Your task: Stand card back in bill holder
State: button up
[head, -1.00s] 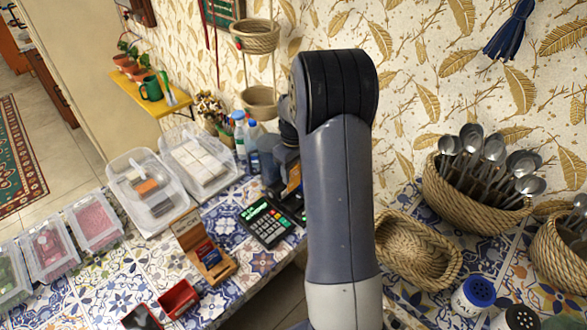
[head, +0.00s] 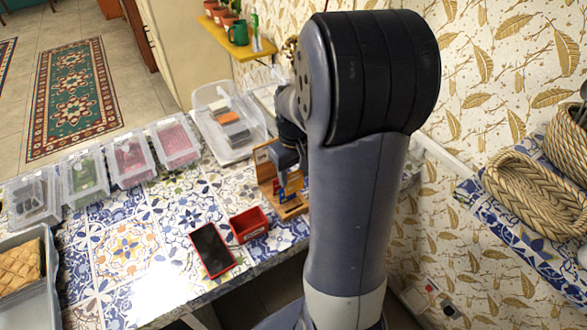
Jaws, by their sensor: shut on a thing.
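The wooden bill holder (head: 266,165) stands on the tiled counter, just left of my arm, with an upright back and a low base. Small blue and red pieces (head: 284,193) show at its base; I cannot tell them clearly apart. My gripper (head: 284,176) points down in front of the holder's upright back, close above its base. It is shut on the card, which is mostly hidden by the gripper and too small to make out. Whether the card touches the holder cannot be seen.
A red open box (head: 249,225) and a dark-screened phone (head: 212,250) lie in front of the holder. A clear tub (head: 229,125) stands behind it. Several lidded containers line the left back. The counter's middle is clear. A woven basket (head: 535,180) is at right.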

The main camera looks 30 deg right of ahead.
aim_at(294, 192)
jog(key=shift+f+b, duration=2.7)
jog(key=shift+f, duration=0.85)
jog(key=shift+f+b, duration=0.45)
jog(key=shift+f, duration=0.45)
jog(key=o, duration=1.3)
jog(key=shift+c, duration=0.2)
jog(key=shift+r, duration=0.1)
jog(key=shift+r+p, duration=3)
jog(key=shift+r, duration=0.5)
jog(key=shift+f, duration=0.15)
